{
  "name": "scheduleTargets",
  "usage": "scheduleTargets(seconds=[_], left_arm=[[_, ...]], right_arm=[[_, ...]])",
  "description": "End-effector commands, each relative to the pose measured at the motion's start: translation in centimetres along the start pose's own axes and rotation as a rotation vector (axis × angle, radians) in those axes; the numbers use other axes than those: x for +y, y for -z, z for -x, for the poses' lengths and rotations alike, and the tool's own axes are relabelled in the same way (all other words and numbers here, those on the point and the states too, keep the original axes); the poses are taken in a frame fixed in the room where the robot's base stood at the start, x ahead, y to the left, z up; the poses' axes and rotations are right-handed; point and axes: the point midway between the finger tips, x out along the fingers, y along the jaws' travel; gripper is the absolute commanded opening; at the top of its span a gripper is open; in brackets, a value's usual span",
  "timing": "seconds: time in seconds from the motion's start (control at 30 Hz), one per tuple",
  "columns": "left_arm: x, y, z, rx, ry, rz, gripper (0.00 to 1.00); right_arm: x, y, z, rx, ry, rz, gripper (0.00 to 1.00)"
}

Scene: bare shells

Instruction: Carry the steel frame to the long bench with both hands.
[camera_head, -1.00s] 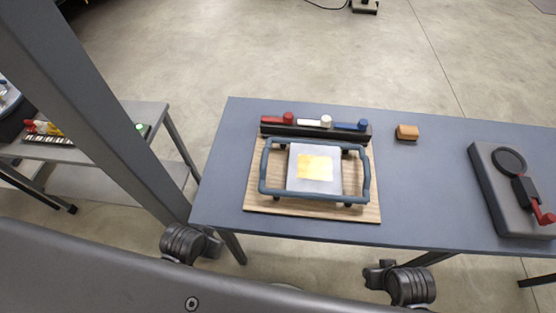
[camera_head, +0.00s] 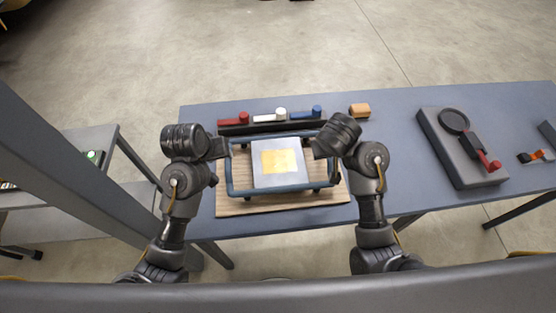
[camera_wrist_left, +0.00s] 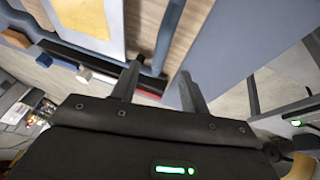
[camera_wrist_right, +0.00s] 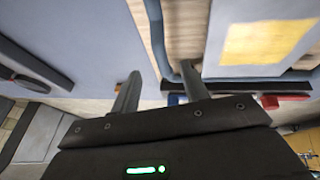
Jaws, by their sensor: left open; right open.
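The steel frame (camera_head: 288,188) is a blue-grey tube frame around a pale plate with a yellow square. It sits on a wooden board (camera_head: 240,207) on a blue-grey table (camera_head: 390,130). My left gripper (camera_head: 224,149) is open at the frame's left end. In the left wrist view the frame's end tube (camera_wrist_left: 168,38) lines up between the fingers. My right gripper (camera_head: 317,150) is open at the right end, and its wrist view shows the other end tube (camera_wrist_right: 156,35) between the fingers. Neither grips it; contact is unclear. I cannot tell which surface is the long bench.
A black rack (camera_head: 270,127) with red, white and blue pieces lies behind the frame. An orange block (camera_head: 359,110) and a grey device with a red handle (camera_head: 462,150) stand to the right. A grey post (camera_head: 80,170) and a lower grey bench (camera_head: 85,140) are at left.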

Motion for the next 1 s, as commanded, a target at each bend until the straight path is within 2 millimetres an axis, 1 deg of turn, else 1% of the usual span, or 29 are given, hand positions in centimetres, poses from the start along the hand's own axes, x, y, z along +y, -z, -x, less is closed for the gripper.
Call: scheduleTargets(seconds=[0.33,0.47,0.57,0.8,1.0], left_arm=[[0.0,0.1,-0.1,-0.001,0.000,0.001,0.45],[0.1,0.1,-1.0,-0.002,-0.001,0.001,0.45],[0.0,0.0,-2.5,-0.004,0.000,0.003,0.45],[0.1,0.0,-6.7,-0.004,-0.001,0.003,0.45],[0.0,0.0,-9.4,-0.002,-0.001,0.003,0.45]], right_arm=[[0.0,0.1,-0.1,0.001,-0.001,0.001,0.45],[0.0,0.1,-1.0,-0.001,-0.003,0.001,0.45],[0.1,0.1,-2.4,-0.002,-0.004,0.003,0.45],[0.1,0.1,-6.6,0.000,-0.006,0.006,0.45],[0.1,0.2,-9.3,0.001,-0.003,0.005,0.45]])
